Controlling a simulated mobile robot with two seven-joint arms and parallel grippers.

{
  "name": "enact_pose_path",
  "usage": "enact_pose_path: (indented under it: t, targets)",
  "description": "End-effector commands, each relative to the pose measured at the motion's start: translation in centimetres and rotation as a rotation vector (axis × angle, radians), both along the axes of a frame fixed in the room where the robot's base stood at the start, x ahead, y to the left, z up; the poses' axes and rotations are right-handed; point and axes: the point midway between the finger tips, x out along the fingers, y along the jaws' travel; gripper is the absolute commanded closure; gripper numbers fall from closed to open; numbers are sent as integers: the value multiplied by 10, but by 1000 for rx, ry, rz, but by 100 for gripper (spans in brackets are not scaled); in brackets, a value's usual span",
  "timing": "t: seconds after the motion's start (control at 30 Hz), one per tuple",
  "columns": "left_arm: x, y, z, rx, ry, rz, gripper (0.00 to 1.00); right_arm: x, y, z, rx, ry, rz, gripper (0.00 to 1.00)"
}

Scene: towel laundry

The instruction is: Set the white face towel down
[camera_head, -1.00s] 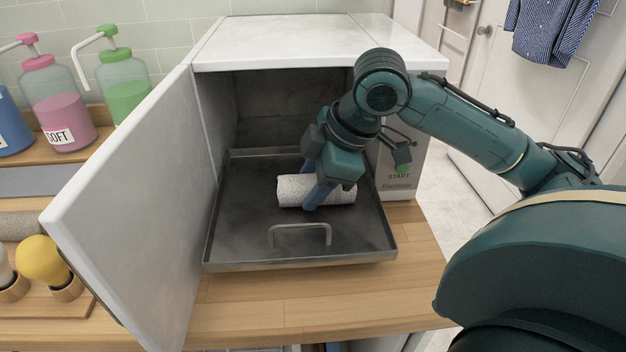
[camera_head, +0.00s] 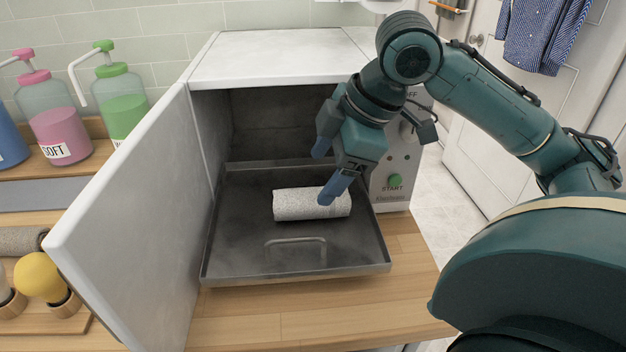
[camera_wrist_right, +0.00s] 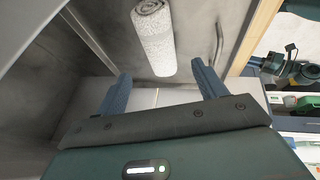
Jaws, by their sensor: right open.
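The white face towel (camera_head: 300,204) is rolled up and lies on the dark metal tray (camera_head: 240,240) that is pulled out of the open white cabinet. My right gripper (camera_head: 328,172) is open and empty above the towel and a little to its right. In the right wrist view the towel (camera_wrist_right: 153,38) lies beyond the two blue fingers (camera_wrist_right: 160,88), with nothing between them. My left gripper is not in view.
The cabinet door (camera_head: 130,215) stands open on the left. A panel with a green START button (camera_head: 395,181) is right of the opening. Pump bottles (camera_head: 60,125) stand at the far left. The wooden counter (camera_head: 300,310) in front is clear.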

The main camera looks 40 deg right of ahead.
Motion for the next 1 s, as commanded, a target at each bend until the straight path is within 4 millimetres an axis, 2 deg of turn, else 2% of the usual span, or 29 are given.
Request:
enact_pose_path:
  t: [0.03,0.1,0.3,1.0]
  targets:
    - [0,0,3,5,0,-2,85,-3,-3,12,-2,-5,-3,30]
    - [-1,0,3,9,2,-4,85,-9,-5,23,-2,-3,-2,30]
    - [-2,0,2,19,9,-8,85,-17,-10,42,-1,0,-1,30]
    - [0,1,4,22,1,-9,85,-19,-10,44,0,1,0,30]
